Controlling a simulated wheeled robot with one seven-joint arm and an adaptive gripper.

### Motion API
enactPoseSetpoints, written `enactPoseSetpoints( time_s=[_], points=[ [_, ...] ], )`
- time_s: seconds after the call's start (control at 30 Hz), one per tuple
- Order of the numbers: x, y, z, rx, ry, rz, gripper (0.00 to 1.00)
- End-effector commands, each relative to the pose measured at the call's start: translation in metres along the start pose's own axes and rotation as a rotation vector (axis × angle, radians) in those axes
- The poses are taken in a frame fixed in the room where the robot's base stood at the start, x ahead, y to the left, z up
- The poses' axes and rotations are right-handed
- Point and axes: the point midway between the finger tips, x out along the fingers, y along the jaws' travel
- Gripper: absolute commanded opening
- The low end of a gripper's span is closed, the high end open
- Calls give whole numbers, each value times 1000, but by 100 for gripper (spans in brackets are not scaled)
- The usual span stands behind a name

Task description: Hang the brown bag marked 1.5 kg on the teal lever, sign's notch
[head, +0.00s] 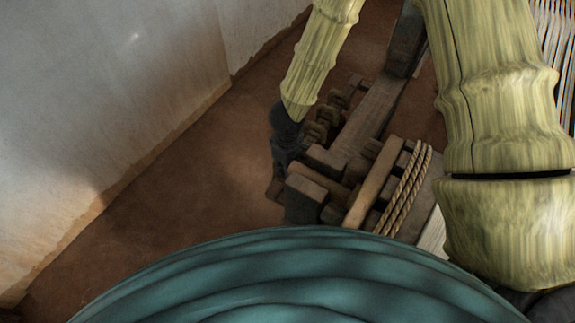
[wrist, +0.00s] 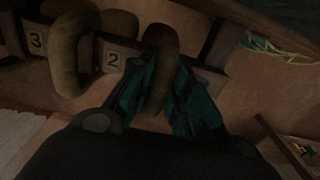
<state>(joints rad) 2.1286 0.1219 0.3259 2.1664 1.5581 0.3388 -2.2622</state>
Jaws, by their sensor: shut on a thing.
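My gripper (wrist: 162,92) shows in the wrist view with a dark teal finger on each side of a rounded brown thing. It is shut on this brown thing (wrist: 160,52), which looks like the brown bag; no weight mark on it is legible. In the head view my gripper (head: 283,160) is dark and small, at the left end of the wooden loom frame; the bag cannot be made out there. Number plates 3 (wrist: 36,41) and 2 (wrist: 113,59) sit left of the held thing. I cannot make out the teal lever or its notch.
Other rounded brown shapes (wrist: 68,65) hang by the number plates. The loom frame (head: 375,115) has beams and a rope winding (head: 405,190). Bare brown floor (head: 190,165) lies left of it, up to a pale wall (head: 110,80). Blue and yellow cords (wrist: 265,45) lie at right.

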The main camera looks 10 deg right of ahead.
Motion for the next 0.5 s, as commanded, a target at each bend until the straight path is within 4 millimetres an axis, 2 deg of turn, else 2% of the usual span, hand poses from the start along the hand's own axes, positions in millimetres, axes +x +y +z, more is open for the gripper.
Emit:
enactPoseSetpoints(
  time_s=[0.23,0.27,0.3,0.4,0.5],
  points=[
    [2,-1,1,0,-1,-3,0],
    [2,-1,1,0,-1,-3,21],
    [2,-1,1,0,-2,-3,28],
    [2,-1,1,-1,-1,-2,44],
    [2,-1,1,0,-1,-2,44]
  ],
)
